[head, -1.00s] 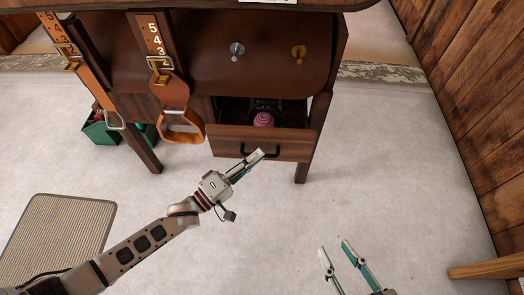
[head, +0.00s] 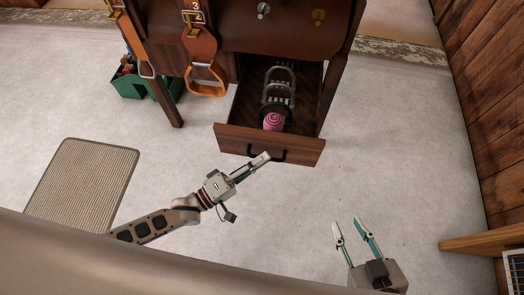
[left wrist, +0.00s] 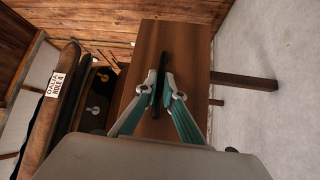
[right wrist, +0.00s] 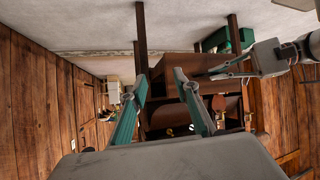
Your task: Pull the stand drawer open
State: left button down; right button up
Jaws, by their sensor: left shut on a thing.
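The stand drawer (head: 228,138) is a dark wooden drawer under the leather-covered stand, pulled well out. Inside lie a pink spiral-patterned round thing (head: 273,121) and grey metal pieces (head: 279,88). Its black bar handle (head: 280,154) is on the front; it also shows in the left wrist view (left wrist: 158,78). My left gripper (head: 262,160) is shut on the handle, its fingers on either side of the bar. My right gripper (head: 350,228) is open and empty above the floor, right of and apart from the drawer; its spread fingers show in the right wrist view (right wrist: 157,85).
Stirrups on straps (head: 205,78) hang at the stand's left. A green box (head: 130,88) stands on the floor behind them. A ribbed mat (head: 82,182) lies at left. A wooden wall (head: 490,110) and a wooden beam (head: 475,243) are at right. The floor before the drawer is clear.

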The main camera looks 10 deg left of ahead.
pick_arm(q)
jog(key=shift+s, duration=0.95)
pick_arm(e)
jog(key=shift+s+f, duration=0.2)
jog(key=shift+s, duration=0.2)
jog(key=shift+w+r, duration=0.1)
pick_arm(q)
jog(key=c, duration=2.2)
grip_release()
jog(key=shift+o, duration=0.2)
pick_arm(e)
jog(key=shift+r, duration=0.15)
jog(key=shift+w, duration=0.15)
